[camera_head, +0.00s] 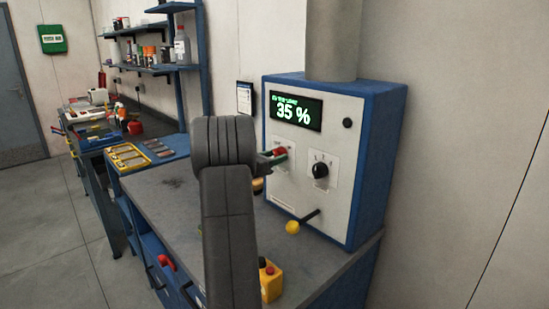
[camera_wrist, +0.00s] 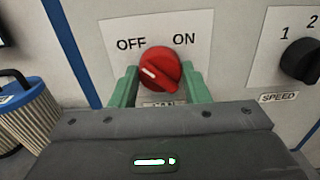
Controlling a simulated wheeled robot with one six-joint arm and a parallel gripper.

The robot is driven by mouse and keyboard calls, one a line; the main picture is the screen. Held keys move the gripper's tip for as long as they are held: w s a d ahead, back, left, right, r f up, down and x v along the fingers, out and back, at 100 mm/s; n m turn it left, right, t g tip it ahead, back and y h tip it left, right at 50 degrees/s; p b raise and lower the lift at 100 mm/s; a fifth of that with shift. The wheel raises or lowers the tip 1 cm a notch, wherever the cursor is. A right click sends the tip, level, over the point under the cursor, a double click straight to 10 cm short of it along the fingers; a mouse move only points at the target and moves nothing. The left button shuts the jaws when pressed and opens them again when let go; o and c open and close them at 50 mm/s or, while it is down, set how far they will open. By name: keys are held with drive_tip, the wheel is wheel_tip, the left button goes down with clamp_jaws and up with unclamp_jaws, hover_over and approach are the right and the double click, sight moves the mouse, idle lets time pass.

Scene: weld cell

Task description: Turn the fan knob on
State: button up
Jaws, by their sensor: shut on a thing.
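The red fan knob (camera_wrist: 160,68) is on a white plate (camera_wrist: 190,27) marked OFF at left and ON at right. Its white mark lies on the left side, pointing up and left toward OFF. My gripper (camera_wrist: 159,82) is shut on the knob, one green finger on each side of it. In the head view the red knob (camera_head: 279,152) shows on the front of the grey and blue control cabinet (camera_head: 338,210), with my gripper (camera_head: 274,158) at it.
A black speed knob (camera_head: 320,170) is just right of the red knob. A lever with a yellow ball (camera_head: 292,227) sticks out below. The display (camera_head: 296,111) reads 35 %. A yellow box with a red button (camera_head: 270,280) stands on the bench (camera_head: 165,195).

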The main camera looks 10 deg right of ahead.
drive_tip(key=shift+f+b, duration=0.2)
drive_tip(key=shift+b, duration=0.4)
drive_tip(key=m+b, duration=1.7)
drive_tip(key=b, duration=0.8)
drive_tip(key=shift+r+m, duration=0.1)
drive_tip(key=shift+m, duration=0.3)
drive_tip(key=o, duration=1)
